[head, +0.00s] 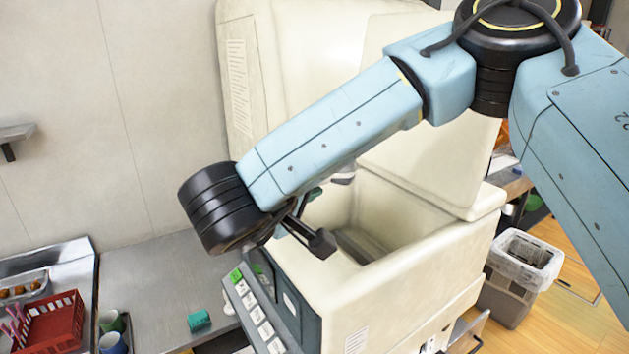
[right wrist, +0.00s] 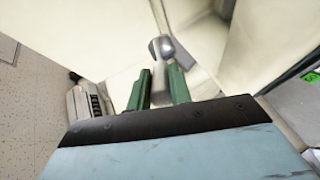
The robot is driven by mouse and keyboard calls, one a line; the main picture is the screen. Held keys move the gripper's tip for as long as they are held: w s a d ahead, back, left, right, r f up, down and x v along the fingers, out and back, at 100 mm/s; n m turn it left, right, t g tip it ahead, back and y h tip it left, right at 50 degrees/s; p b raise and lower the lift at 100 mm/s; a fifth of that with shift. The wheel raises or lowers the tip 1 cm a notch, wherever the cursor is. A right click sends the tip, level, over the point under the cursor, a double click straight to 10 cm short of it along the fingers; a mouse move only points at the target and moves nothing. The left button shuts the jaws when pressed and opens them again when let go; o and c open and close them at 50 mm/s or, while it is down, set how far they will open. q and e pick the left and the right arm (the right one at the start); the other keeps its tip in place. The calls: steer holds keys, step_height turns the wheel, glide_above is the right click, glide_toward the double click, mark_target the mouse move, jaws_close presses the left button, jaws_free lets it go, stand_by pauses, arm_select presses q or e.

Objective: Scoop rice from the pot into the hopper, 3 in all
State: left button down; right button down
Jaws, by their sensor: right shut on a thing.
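The hopper is the open-topped bin of a large cream machine (head: 400,292), in the middle of the head view. Its opening (head: 385,215) is partly hidden behind my right arm. My right gripper (right wrist: 160,85) has green fingers shut on the grey handle of a scoop. The scoop's metal end (right wrist: 162,48) shows beyond the fingers in the right wrist view. In the head view a small piece of the scoop (head: 343,177) shows under my forearm, above the hopper opening. Whether it holds rice cannot be seen. I cannot make out the rice pot. My left gripper is out of view.
A keypad (head: 262,318) is on the machine's front left. A steel counter (head: 160,275) at left holds a teal block (head: 199,320), cups (head: 112,342) and a red basket (head: 50,325). A lined bin (head: 522,275) stands on the floor at right.

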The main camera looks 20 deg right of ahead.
steer(key=shift+r+g+y+p, duration=0.45)
steer(key=shift+r+g+y, duration=0.05)
steer(key=shift+r+y, duration=0.1)
steer(key=g+y, duration=0.2)
steer(key=shift+d+r+y, duration=0.15)
steer(key=shift+r+y, duration=0.05)
steer(key=shift+y, duration=0.1)
steer(key=g+y, duration=0.1)
steer(key=r+g+y, duration=0.1)
steer(key=shift+w+y, duration=0.1)
steer(key=shift+y, duration=0.2)
steer(key=shift+r+g+y, duration=0.35)
steer(key=shift+g+y, duration=0.65)
steer(key=shift+r+g+y, duration=0.45)
steer(key=shift+g+y, duration=0.35)
steer(key=shift+y, duration=0.2)
steer(key=shift+r+g+y, duration=0.2)
steer(key=shift+g+y, duration=0.3)
steer(key=shift+a, duration=0.2)
